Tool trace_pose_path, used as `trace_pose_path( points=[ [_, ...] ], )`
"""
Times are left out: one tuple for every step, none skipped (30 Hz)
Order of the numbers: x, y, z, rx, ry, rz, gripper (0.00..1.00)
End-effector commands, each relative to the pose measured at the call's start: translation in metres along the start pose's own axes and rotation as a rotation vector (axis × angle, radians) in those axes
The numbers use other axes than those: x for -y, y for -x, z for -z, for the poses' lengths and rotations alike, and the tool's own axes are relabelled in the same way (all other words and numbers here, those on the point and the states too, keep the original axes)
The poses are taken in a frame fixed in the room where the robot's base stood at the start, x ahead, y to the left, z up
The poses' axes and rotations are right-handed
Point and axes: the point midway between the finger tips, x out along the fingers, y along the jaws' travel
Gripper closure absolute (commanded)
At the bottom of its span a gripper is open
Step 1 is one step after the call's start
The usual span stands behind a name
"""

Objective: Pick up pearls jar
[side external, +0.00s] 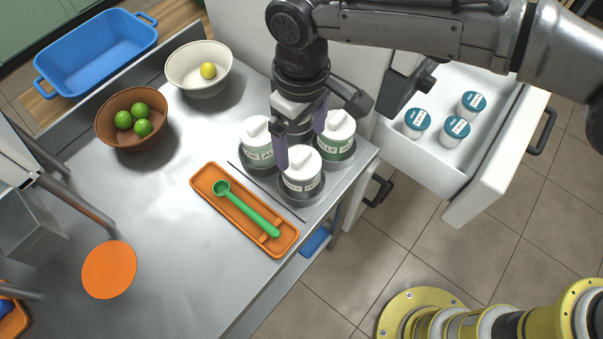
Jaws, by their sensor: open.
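Three jars with white lids stand grouped at the counter's right corner. The front jar (302,178) has a whitish label too small to read surely; it may be the pearls jar. The left jar (258,153) has a green label with "AL" showing. The right jar (337,140) has a green label ending in "LLY". My gripper (300,147) is open and points down among the jars. One finger is by the front jar's left side, the other between the front and right jars. I cannot tell whether either finger touches a jar.
An orange tray (203,183) with a green scoop (245,210) lies left of the jars. A brown bowl of limes (110,133) and a cream bowl (185,78) stand behind left. An open drawer (480,178) holds several teal-lidded jars. The counter's middle is clear.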

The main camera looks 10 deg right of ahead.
Motion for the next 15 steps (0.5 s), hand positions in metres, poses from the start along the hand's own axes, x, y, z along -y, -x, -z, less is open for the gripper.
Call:
trace_pose_path(
  points=[
    [0.000, -0.011, -0.001, 0.004, 0.000, -0.001, 0.00],
    [0.000, -0.016, -0.001, 0.004, -0.001, -0.001, 0.00],
    [0.000, -0.021, -0.001, 0.003, -0.001, 0.000, 0.00],
    [0.000, -0.025, -0.001, 0.003, -0.001, 0.000, 0.00],
    [0.000, -0.028, 0.000, 0.002, -0.001, 0.000, 0.00],
    [0.000, -0.032, -0.001, 0.002, -0.001, 0.000, 0.00],
    [-0.001, -0.034, -0.001, 0.002, -0.001, 0.000, 0.00],
    [0.000, -0.035, -0.001, 0.001, -0.001, 0.000, 0.00],
    [0.000, -0.036, 0.000, 0.000, -0.001, 0.000, 0.00],
    [0.000, -0.038, 0.000, 0.000, -0.001, 0.000, 0.00],
    [0.000, -0.040, 0.000, 0.000, -0.001, 0.000, 0.00],
    [0.000, -0.044, -0.001, 0.002, -0.001, 0.000, 0.00],
    [0.000, -0.048, -0.001, 0.003, -0.001, 0.000, 0.00],
    [0.001, -0.052, -0.002, 0.003, -0.001, -0.001, 0.00],
    [0.001, -0.058, -0.002, 0.004, -0.001, -0.001, 0.00]
  ],
)
